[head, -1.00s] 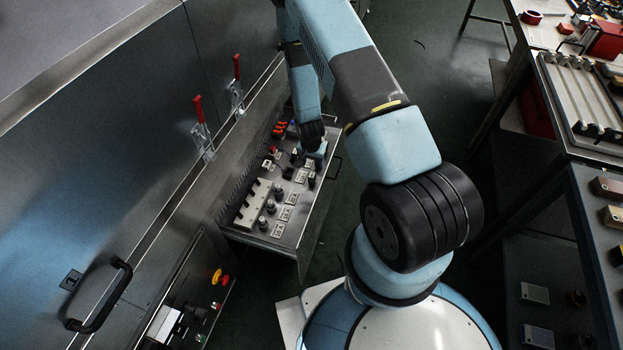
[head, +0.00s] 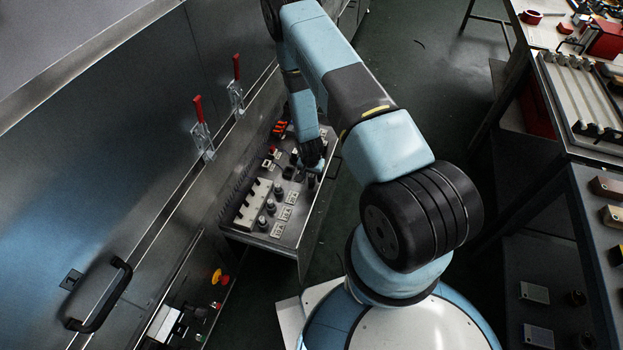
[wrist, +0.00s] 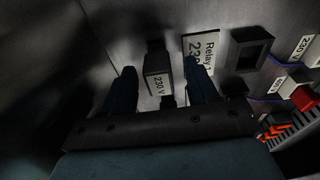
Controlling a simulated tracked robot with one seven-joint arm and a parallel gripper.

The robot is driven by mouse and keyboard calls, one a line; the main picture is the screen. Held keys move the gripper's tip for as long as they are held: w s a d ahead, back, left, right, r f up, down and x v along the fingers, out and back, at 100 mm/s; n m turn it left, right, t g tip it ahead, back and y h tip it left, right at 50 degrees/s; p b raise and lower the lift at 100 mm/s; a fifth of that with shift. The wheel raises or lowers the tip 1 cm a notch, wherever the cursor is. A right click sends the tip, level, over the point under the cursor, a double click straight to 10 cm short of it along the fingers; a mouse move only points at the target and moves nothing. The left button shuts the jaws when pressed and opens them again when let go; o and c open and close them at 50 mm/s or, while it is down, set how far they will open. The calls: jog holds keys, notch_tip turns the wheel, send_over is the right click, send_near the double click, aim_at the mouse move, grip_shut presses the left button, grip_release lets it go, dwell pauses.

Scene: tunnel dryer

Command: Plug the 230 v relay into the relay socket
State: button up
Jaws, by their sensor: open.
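My gripper (wrist: 161,88) is open, with a finger on either side of the relay and visible gaps. A white "Relay 23…" plate (wrist: 207,48) is on the metal panel, partly covered by the right finger. A dark square frame with a recess (wrist: 247,48) is to its right; I cannot tell whether it is the relay socket. In the head view my gripper (head: 313,165) is low over the panel and hides the parts beneath it.
The panel (head: 290,245) carries several dark knobs and white label plates near my gripper. A white strip with dark parts (head: 254,203) lies to the left. Orange parts (head: 279,129) are at the far end. Red-handled clamps (head: 201,125) stand on the dryer's side.

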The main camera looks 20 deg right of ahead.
jog(key=shift+c, duration=0.3)
jog(key=c, duration=1)
jog(key=shift+r, duration=0.1)
